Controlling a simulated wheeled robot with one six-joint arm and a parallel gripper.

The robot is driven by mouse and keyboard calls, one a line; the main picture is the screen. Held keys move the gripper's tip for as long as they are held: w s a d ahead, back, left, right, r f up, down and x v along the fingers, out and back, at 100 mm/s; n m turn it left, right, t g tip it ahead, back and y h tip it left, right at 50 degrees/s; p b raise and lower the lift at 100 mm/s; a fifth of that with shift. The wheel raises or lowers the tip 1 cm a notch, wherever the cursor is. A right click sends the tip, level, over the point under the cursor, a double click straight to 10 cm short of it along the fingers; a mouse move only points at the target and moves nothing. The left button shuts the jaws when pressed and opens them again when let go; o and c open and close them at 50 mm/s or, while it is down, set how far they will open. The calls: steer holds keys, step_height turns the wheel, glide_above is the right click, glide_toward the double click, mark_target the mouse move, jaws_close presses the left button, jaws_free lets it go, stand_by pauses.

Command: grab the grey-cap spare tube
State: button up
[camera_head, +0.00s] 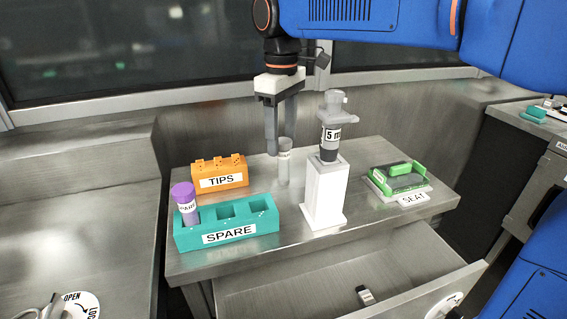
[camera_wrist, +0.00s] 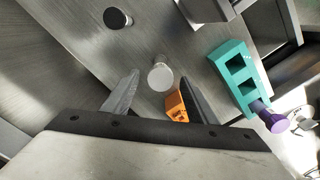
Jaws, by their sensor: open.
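The grey-cap spare tube (camera_head: 285,163) stands upright on the metal table, outside the rack, with a pale label near its top. In the wrist view its round light-grey cap (camera_wrist: 160,77) shows between the fingertips, slightly ahead of them. My gripper (camera_head: 280,140) is open and points down over the tube. In the head view one finger hangs just left of the tube and the other is at its top. I cannot tell whether a finger touches it. The teal SPARE rack (camera_head: 228,237) holds a purple-cap tube (camera_head: 186,204) in its left hole; its other holes look empty.
A pipette (camera_head: 330,135) on a white stand (camera_head: 323,195) is close to the tube's right. The orange TIPS box (camera_head: 219,173) is to the left. A green SEAT holder (camera_head: 398,180) is at right. A dark round-topped object (camera_wrist: 117,18) shows in the wrist view. A drawer is open in front.

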mark_target(284, 156)
steer(key=shift+s+d+f, duration=0.1)
steer(key=shift+d+f, duration=0.05)
steer(key=shift+f, duration=1.2)
steer(key=shift+s+d+f, duration=0.1)
steer(key=shift+f, duration=1.2)
steer(key=c, duration=1.2)
